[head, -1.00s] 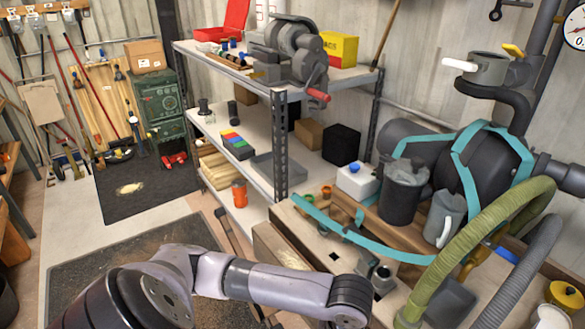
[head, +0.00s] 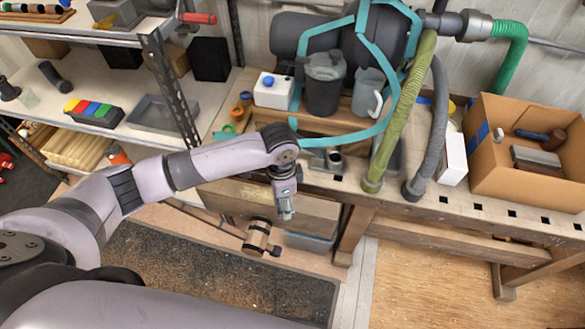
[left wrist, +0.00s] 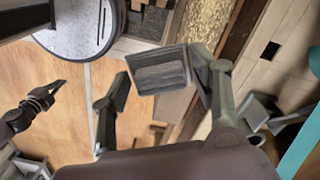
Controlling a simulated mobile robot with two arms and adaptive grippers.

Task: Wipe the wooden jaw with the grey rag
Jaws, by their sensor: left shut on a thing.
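My left gripper (head: 284,206) hangs at the front edge of the workbench, with its fingers pointing down. In the left wrist view its two fingers close on the grey rag (left wrist: 160,70), which looks like a folded, layered block. In the head view the rag is hard to tell from the fingers. A brown wooden board, seemingly the wooden jaw (head: 315,214), is on the bench front just behind the gripper. Contact between rag and wood cannot be made out. A dark jointed part at the left of the left wrist view may be my right gripper (left wrist: 42,100); its fingers are unclear.
The workbench (head: 470,205) carries a cardboard box (head: 530,150), hoses, a grey canister (head: 324,85) and a white container (head: 272,90). Shelves stand at the left.

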